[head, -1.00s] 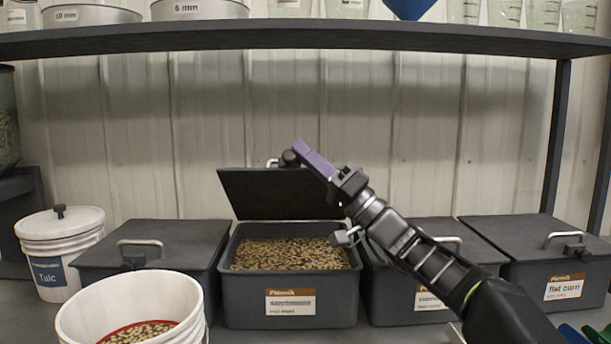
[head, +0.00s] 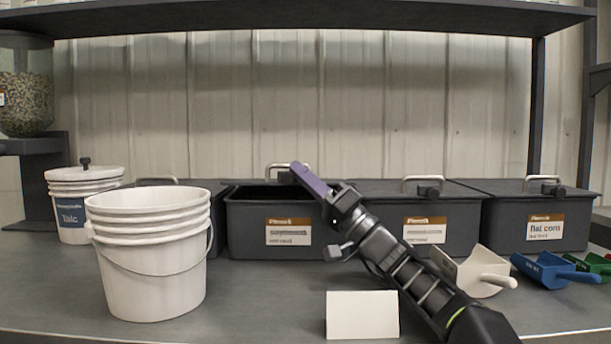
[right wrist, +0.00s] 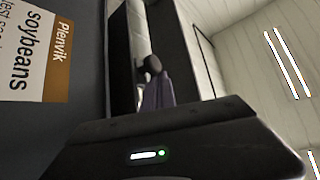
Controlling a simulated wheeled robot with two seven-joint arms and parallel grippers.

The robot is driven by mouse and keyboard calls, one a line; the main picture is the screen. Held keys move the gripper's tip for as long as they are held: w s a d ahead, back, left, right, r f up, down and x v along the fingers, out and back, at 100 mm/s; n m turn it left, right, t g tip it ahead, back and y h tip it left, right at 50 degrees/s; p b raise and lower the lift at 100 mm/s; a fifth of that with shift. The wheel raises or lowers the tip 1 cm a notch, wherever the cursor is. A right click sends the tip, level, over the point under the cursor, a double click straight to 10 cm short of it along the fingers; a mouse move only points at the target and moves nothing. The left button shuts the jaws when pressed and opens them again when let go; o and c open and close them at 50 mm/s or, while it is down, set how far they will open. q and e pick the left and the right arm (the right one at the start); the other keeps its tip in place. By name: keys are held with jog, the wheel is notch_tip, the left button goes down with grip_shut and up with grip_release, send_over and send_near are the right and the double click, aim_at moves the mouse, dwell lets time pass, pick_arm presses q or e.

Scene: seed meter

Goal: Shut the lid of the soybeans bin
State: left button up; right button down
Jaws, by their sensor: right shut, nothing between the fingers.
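The soybeans bin (head: 250,235) is a dark grey box with a brown and white label on its front. The wrist view reads "soybeans" on that label (right wrist: 20,50). Its lid handle (head: 272,169) sits a little higher than the neighbouring bins' handles. A dark strip shows above the bin's front rim, so the lid looks low but not flat; its exact tilt is hard to tell. My left gripper is out of view.
Closed bins stand to the right, one marked flat corn (head: 500,230). White buckets (head: 150,265) stand at front left, a talc tub (head: 70,215) behind. A shelf (head: 300,18) runs overhead.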

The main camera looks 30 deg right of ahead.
dwell(0.4)
notch_tip(320, 180, up, 10)
jog(key=p, duration=0.4)
jog(key=shift+p, duration=0.4)
